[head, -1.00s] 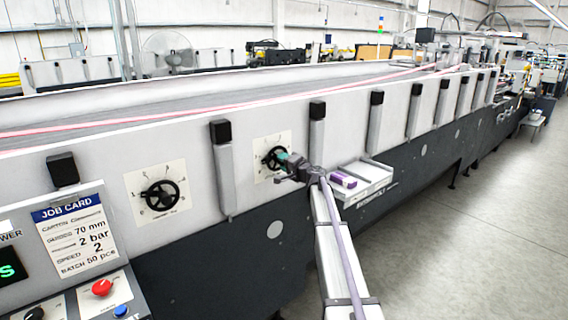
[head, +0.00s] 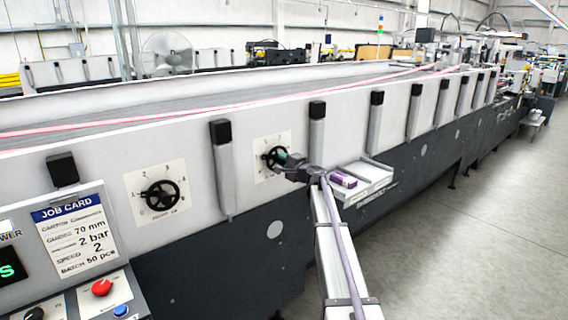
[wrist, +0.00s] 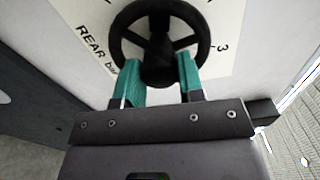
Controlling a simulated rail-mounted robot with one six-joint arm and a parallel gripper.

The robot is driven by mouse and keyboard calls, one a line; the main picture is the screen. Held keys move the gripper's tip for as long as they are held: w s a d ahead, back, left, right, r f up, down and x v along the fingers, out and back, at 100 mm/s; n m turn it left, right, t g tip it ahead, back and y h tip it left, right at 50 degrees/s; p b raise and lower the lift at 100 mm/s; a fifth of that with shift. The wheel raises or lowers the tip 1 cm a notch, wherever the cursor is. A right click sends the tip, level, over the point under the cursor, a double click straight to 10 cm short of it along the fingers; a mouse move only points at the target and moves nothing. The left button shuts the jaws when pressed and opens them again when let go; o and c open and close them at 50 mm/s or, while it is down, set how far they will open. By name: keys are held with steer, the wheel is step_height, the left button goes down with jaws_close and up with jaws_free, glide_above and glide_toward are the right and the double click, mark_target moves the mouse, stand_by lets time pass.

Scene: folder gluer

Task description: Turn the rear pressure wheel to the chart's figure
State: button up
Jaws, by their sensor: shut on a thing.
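The rear pressure wheel (head: 275,158) is a black spoked handwheel on a white dial plate on the machine's side. In the wrist view the wheel (wrist: 125,45) fills the top middle, with part of "REAR" and a figure 3 readable on its plate (wrist: 232,20). My gripper (head: 288,160) is at this wheel. Its teal fingertips (wrist: 160,80) are shut on the wheel's near part, one on each side. A pointer or the set figure cannot be made out. The job card (head: 75,228) reads 70 mm guides, 2 bar, speed 2, batch 50 pcs.
A second black handwheel (head: 161,195) on its own dial plate is to the left. A grey post (head: 224,170) stands between the wheels. A white tray (head: 368,180) with a purple box (head: 343,179) is right of my gripper. A control panel has a red button (head: 102,287).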

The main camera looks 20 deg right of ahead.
steer(key=o, duration=0.9)
steer(key=shift+s, duration=0.1)
steer(key=v, duration=1)
steer(key=shift+s, duration=0.3)
